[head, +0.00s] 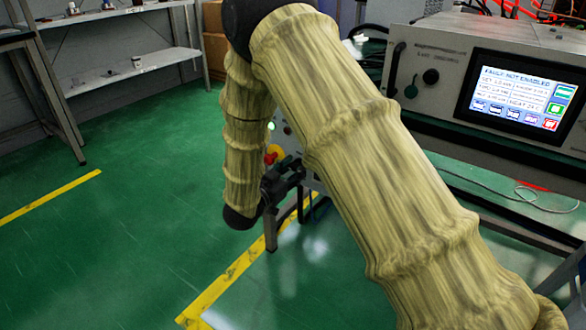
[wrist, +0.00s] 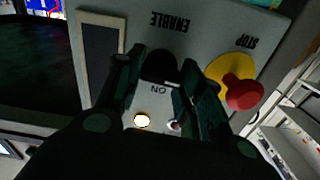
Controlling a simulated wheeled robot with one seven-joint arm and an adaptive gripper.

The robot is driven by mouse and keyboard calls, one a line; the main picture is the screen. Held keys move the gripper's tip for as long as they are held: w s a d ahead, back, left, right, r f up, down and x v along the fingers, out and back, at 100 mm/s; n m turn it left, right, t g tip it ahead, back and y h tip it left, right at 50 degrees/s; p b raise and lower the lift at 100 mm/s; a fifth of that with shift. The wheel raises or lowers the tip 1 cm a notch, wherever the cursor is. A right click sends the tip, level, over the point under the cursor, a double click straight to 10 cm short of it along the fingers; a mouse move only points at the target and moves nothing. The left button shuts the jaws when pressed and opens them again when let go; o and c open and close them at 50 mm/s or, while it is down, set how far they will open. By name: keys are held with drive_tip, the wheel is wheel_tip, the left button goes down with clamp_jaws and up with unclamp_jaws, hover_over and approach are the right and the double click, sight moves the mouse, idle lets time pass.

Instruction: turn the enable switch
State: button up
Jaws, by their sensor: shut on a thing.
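The enable switch (wrist: 158,66) is a dark knob on a grey panel, below the upside-down ENABLE label in the wrist view. My gripper (wrist: 162,75) has one finger on each side of the knob and is shut on it. The knob's lower part and the ON label sit between the fingers. The fingers hide the knob's sides. In the head view my gripper (head: 287,172) is at the small control panel, low behind my arm; the switch itself is hidden there.
A red stop button on a yellow base (wrist: 242,92) is close beside the right finger. A lit white lamp (wrist: 142,121) is below the knob. The generator's screen (head: 522,92) reads "FAULT NOT ENABLED". Green floor is open at left; a shelf (head: 130,70) stands behind.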

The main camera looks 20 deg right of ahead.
drive_tip(key=m+p, duration=0.1)
drive_tip(key=m, duration=0.2)
drive_tip(key=shift+s+p, duration=0.1)
drive_tip(key=shift+p, duration=0.2)
drive_tip(key=m+p, duration=0.1)
drive_tip(key=m, duration=0.2)
drive_tip(key=shift+d+m, duration=0.1)
drive_tip(key=shift+m, duration=0.3)
drive_tip(key=m, duration=0.3)
drive_tip(key=shift+f+m+p, duration=0.1)
drive_tip(key=shift+m+p, duration=0.2)
drive_tip(key=shift+p, duration=0.05)
drive_tip(key=shift+m, duration=1.7)
drive_tip(key=shift+f, duration=0.1)
drive_tip(key=o, duration=1)
